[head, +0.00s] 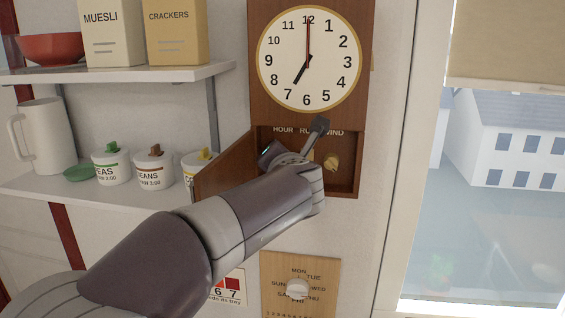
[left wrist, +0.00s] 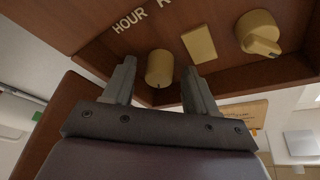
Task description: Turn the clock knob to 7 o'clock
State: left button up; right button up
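The clock (head: 309,57) has a white face in a brown wooden case. Its dark hand points at 7 and its red hand at 12. Below the face is an open compartment with labels that include HOUR. In the left wrist view the round, tan hour knob (left wrist: 160,68) sits under the HOUR label. My left gripper (left wrist: 158,66) is open, with one finger on each side of this knob and a visible gap on both sides. In the head view my left arm hides the hour knob. My right gripper is not in view.
A rectangular tan switch (left wrist: 199,44) and a larger tan knob (left wrist: 259,33) sit right of the hour knob. The compartment's wooden door (head: 225,165) stands open at left. Shelves (head: 120,79) hold boxes and jars. A day dial (head: 297,289) is below.

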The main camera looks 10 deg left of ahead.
pick_arm(q)
jog(key=shift+a+f, duration=0.1)
jog(key=b+v, duration=0.4)
jog(key=v, duration=0.8)
jog(key=shift+s+b, duration=0.3)
